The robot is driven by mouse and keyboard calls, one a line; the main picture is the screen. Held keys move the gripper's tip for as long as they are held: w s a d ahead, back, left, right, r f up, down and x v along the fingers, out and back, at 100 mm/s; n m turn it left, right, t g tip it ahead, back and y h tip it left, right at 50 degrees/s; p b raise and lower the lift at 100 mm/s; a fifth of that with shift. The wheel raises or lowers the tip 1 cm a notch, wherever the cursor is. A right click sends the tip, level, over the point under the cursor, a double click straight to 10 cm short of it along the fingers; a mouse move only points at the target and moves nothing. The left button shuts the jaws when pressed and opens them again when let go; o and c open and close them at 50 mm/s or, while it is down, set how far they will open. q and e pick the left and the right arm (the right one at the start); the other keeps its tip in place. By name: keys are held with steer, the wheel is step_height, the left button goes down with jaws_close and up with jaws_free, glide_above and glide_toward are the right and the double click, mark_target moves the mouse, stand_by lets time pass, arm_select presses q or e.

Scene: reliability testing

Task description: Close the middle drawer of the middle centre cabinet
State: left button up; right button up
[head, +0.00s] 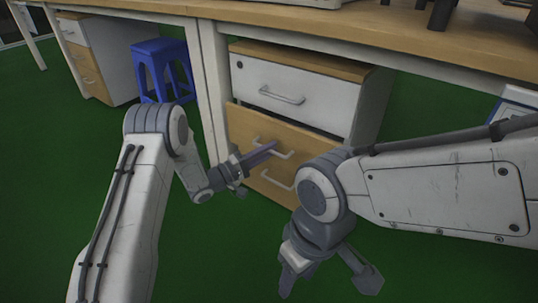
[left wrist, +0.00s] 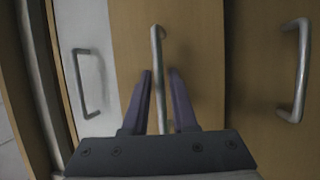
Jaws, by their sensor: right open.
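The middle centre cabinet (head: 365,105) has a white top drawer (head: 310,103) and wooden drawers below. The middle drawer (head: 238,122) stands out a little, with a dark gap above its front. My left gripper (head: 270,148) is at its handle (head: 287,154). In the left wrist view, the open fingers (left wrist: 160,75) are on either side of the middle handle (left wrist: 157,50), with gaps visible. The bottom drawer's handle (left wrist: 300,70) is at right, the white drawer's handle (left wrist: 82,85) at left. My right gripper (head: 328,278) is open and empty, low in front of the cabinet.
A wooden desk (head: 400,38) spans above the cabinet, with a white leg (head: 212,90) to its left. A blue stool (head: 158,65) and another cabinet (head: 105,55) stand further left. The green floor (head: 215,270) in front is clear.

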arm_select(q)
jaws_close()
steer(key=shift+w, duration=0.1)
stand_by(1.4)
